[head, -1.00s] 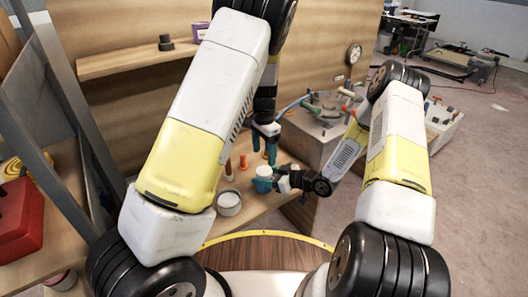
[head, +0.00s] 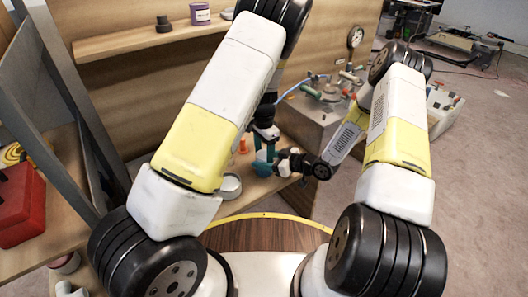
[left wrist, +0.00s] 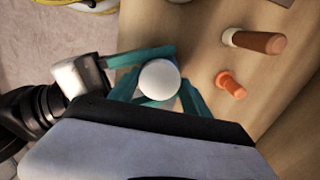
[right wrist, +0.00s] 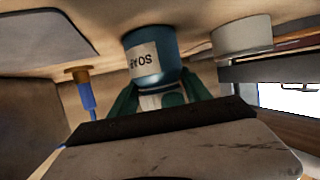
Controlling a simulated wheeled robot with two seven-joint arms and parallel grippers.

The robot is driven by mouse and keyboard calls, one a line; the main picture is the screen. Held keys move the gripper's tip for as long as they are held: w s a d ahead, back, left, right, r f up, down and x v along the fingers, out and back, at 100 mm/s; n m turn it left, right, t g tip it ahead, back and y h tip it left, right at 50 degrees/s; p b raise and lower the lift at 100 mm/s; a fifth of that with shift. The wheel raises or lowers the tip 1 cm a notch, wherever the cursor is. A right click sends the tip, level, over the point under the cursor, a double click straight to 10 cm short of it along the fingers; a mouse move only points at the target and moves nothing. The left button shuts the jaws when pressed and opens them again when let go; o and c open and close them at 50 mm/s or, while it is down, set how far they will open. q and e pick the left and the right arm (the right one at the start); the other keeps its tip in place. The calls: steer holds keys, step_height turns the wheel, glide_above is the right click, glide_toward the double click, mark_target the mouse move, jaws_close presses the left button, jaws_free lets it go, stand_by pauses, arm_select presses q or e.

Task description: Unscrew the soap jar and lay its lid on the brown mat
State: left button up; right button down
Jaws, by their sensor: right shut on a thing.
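The blue soap jar (right wrist: 150,62) stands upright on the bench; its label shows upside down in the right wrist view. Its round white lid (left wrist: 160,80) shows from above in the left wrist view. My right gripper (right wrist: 158,95) is shut on the jar from the side. My left gripper (left wrist: 160,92) points down from above, its teal fingers open on either side of the lid; I cannot tell if they touch it. In the head view the left gripper (head: 265,144) partly hides the jar.
A round pale container (head: 229,185) stands close to the jar. An orange peg (left wrist: 230,85) and a brown-and-orange one (left wrist: 255,41) stand nearby.

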arm_select(q)
steer(key=c, duration=1)
steer(key=n, duration=0.6)
steer(key=shift+n, duration=0.4)
steer(key=o, duration=1.5)
steer(key=shift+o, duration=0.2)
steer(key=shift+r, duration=0.1)
